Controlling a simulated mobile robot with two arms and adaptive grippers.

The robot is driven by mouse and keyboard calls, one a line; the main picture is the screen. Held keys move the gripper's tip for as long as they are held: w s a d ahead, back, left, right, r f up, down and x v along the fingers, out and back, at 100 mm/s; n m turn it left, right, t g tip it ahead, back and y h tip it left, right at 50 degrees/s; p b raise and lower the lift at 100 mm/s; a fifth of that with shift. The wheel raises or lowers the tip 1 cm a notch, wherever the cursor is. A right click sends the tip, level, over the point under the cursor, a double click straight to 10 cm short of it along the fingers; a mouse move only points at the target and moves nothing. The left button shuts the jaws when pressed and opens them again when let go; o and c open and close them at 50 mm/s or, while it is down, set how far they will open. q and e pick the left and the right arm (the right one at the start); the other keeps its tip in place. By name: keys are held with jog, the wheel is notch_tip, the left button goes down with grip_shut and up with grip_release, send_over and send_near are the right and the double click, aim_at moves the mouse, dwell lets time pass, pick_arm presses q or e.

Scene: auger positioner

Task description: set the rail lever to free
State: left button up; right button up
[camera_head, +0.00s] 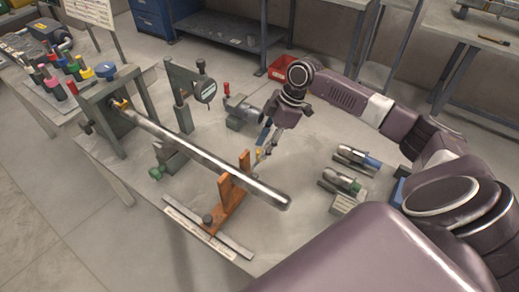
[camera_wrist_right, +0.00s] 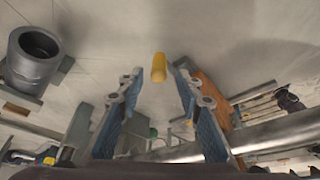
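A yellow cylindrical grip (camera_wrist_right: 158,68), perhaps the end of the rail lever, shows between the fingertips of my right gripper (camera_wrist_right: 156,72) in the right wrist view. The fingers are spread and do not touch it. In the head view my right gripper (camera_head: 262,150) points down just behind the orange stand (camera_head: 230,196), beside the long metal rod (camera_head: 205,158). A small yellow part shows at its tips there; the lever's base and setting are hidden. My left gripper is not in view.
The rod rests on the orange stand and a grey frame (camera_head: 147,95). A labelled strip (camera_head: 212,234) lies along the front edge.

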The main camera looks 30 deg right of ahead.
aim_at(260, 150)
jog(key=shift+x, duration=1.2)
jog(key=shift+w+f, duration=0.1)
jog(key=shift+f, duration=0.2)
jog(key=shift+a+f, duration=0.1)
jog(key=shift+f, duration=0.05)
jog(key=c, duration=0.9)
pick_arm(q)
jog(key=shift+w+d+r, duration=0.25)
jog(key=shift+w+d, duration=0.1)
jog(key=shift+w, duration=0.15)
pick_arm(e)
grip_shut()
